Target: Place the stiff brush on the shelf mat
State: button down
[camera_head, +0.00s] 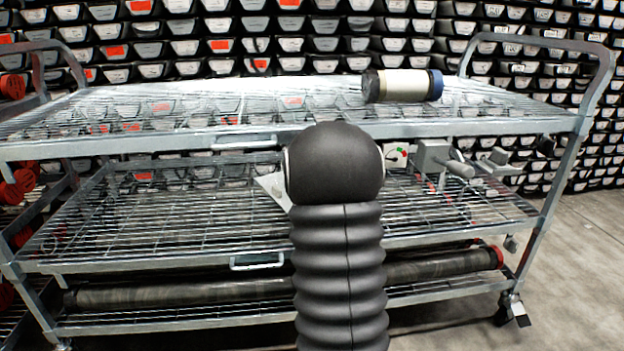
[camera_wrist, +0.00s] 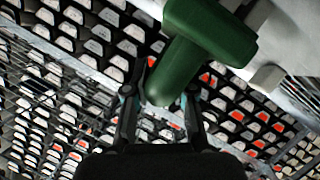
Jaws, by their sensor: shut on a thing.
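In the wrist view, my gripper (camera_wrist: 164,92) has its two dark fingers on either side of the rounded end of a green piece, apparently the stiff brush (camera_wrist: 208,32). The green piece widens towards the top right, and its bristles cannot be made out. My gripper is shut on it. In the head view, my black arm hides the gripper and the brush. I cannot make out a shelf mat in either view.
A wire-shelf cart (camera_head: 190,137) stands ahead, its middle shelf (camera_head: 150,215) largely clear. A cream cylinder with dark and blue ends (camera_head: 404,86) lies on the top shelf. Grey metal devices (camera_head: 440,160) stand at the right below it. A long dark tube (camera_head: 180,295) lies low down.

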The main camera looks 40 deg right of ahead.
jog(key=c, duration=1)
grip_release()
